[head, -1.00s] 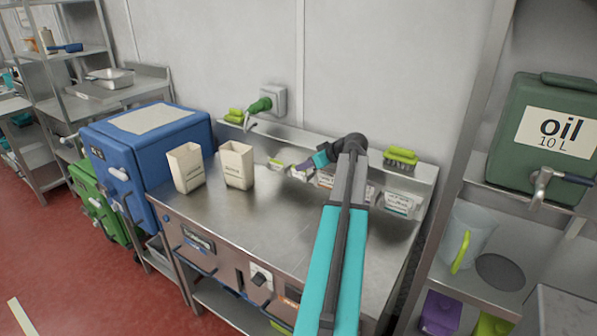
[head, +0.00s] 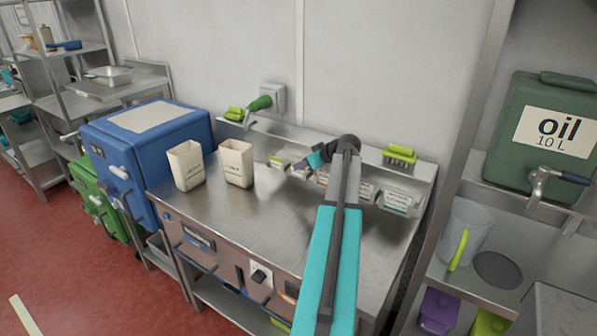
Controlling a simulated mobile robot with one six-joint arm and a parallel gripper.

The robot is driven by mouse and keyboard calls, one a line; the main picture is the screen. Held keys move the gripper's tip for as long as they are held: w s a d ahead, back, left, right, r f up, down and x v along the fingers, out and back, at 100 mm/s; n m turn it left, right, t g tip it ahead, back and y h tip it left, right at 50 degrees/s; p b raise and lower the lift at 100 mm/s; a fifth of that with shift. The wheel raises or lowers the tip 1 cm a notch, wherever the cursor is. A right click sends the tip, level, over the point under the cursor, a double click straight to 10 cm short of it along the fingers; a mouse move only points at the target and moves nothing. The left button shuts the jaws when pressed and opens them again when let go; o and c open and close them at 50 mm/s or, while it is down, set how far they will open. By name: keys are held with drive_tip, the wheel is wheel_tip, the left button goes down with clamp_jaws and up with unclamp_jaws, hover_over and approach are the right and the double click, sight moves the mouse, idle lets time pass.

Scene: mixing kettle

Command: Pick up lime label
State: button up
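A row of small label holders stands along the back of the steel bench (head: 235,215). The leftmost holder shows a small lime-green patch (head: 275,161), which may be the lime label; it is too small to read. My gripper (head: 298,166) reaches over the back of the bench, just right of that patch and close above the second holder. Its fingers are small and dark, and I cannot tell whether they are open or shut, touching the holder or holding anything. My teal arm hides part of the row.
Two cream containers (head: 187,165) (head: 237,163) stand on the bench left of my gripper. A blue box (head: 150,140) is at its left end. A green oil canister (head: 540,130) stands on the right shelf.

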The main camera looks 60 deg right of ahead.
clamp_jaws()
drive_tip(key=shift+d+r, duration=0.15)
drive_tip(key=shift+r, duration=0.05)
drive_tip(key=shift+r, duration=0.2)
drive_tip(key=shift+r+b, duration=0.85)
drive_tip(key=shift+r, duration=0.65)
drive_tip(key=s+a+r+b, duration=0.1)
drive_tip(key=s+a+b, duration=0.2)
drive_tip(key=s+a, duration=0.8)
drive_tip(key=shift+a+b, duration=0.4)
drive_tip(key=shift+s+r, duration=0.1)
